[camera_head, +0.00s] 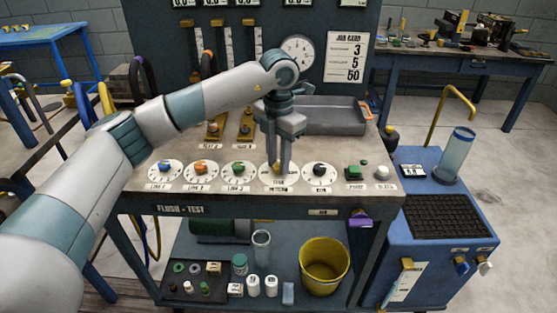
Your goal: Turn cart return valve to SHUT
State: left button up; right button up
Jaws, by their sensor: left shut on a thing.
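A row of round white dials with coloured knobs lies along the front of the bench top (131,190). My left gripper (277,170) points straight down at the fourth dial and is shut on its yellow knob (277,168). This dial has a two-line label (278,188) below it, too small to read surely as the cart return valve. The fingers hide much of the knob, so its pointing direction cannot be told. My right gripper is not in view.
An orange knob (201,167), a green knob (236,167) and a black knob (319,169) stand beside it. A green button (354,172) is at the right. A grey tray (335,118) lies behind the gripper. A blue cart (447,255) stands right of the bench.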

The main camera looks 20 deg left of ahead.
aim_at(278, 166)
pick_arm(q)
jog(key=o, duration=1)
jog(key=shift+o, duration=0.2)
jog(key=shift+r, duration=0.15)
jog(key=shift+r, duration=0.45)
notch_tip(278, 166, up, 16)
jog(key=b, duration=0.1)
jog(key=shift+r, duration=0.2)
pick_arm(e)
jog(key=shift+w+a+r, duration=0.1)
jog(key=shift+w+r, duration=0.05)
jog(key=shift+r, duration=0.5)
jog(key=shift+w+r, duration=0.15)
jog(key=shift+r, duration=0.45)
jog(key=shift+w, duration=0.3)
